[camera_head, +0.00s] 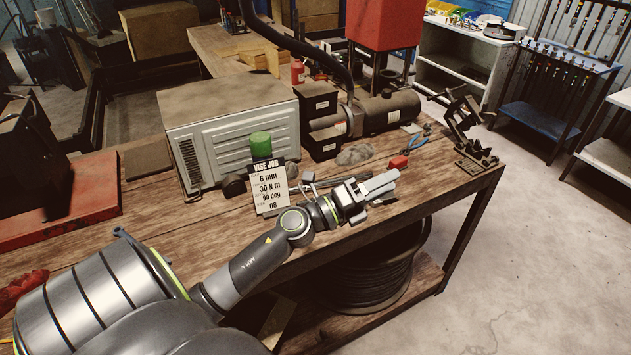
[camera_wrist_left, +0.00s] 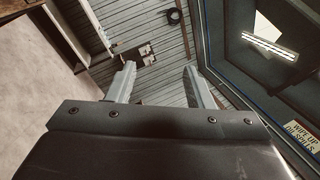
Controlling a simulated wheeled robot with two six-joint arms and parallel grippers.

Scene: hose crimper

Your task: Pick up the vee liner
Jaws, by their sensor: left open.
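My left gripper (camera_head: 384,184) reaches in over the front part of the wooden bench (camera_head: 420,187), with its pale fingers pointing right. In the left wrist view its two fingers (camera_wrist_left: 162,84) stand apart with nothing between them. I cannot pick out the vee liner with certainty in either view; it may be hidden by the gripper or too small to tell. A job card (camera_head: 269,187) reading "VISE JOB", 6 mm, 30 N m, 90 deg, 08 stands beside my left forearm. My right gripper is not in view.
A grey vented metal box (camera_head: 232,130) and a dark cylindrical machine (camera_head: 388,109) stand behind the gripper. Blue-handled pliers (camera_head: 413,143), a red block (camera_head: 398,163) and a grey lump (camera_head: 354,155) lie nearby. A black clamp-like fixture (camera_head: 474,155) sits at the right end.

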